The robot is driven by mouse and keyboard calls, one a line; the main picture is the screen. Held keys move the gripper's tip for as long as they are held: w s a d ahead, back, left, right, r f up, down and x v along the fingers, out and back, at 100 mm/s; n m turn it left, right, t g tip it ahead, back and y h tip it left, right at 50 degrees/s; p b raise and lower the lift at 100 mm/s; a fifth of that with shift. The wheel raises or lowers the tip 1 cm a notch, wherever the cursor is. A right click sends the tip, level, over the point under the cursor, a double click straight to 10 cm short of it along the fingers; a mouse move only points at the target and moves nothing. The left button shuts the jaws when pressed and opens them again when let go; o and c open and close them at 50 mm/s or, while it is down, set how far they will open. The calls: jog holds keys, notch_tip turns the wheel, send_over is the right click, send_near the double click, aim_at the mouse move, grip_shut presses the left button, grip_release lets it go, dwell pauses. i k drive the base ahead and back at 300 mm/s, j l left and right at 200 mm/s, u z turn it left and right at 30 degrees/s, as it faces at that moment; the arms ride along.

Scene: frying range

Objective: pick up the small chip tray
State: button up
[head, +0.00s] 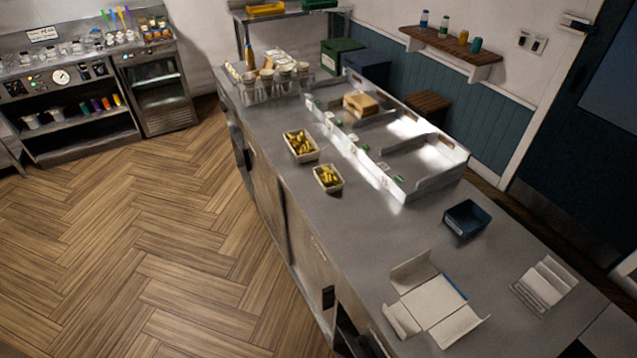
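Two pale trays of yellow chips stand on the grey counter (345,235), near its left edge. The smaller chip tray (329,188) is the nearer one, a little to the right. The larger chip tray (301,157) stands just behind it, to the left, with a small gap between them. Both are upright and filled with chips. My gripper is not in view.
A divided metal rack (448,172) holding a tan box (361,104) stands right of the trays. A dark blue bin (466,218), an unfolded box (433,304) and white packets (545,284) lie nearer. Open wooden floor (150,240) lies left of the counter.

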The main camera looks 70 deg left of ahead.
aim_at(329, 180)
jog(key=u, duration=2.4)
jog(key=i+j, duration=0.45)
jog(key=i, duration=0.25)
jog(key=i+j+z, duration=0.15)
jog(key=i+j, duration=0.3)
jog(key=i, duration=0.2)
jog(key=i+j, duration=0.55)
jog(key=i+l+z, duration=0.05)
jog(key=i, duration=0.1)
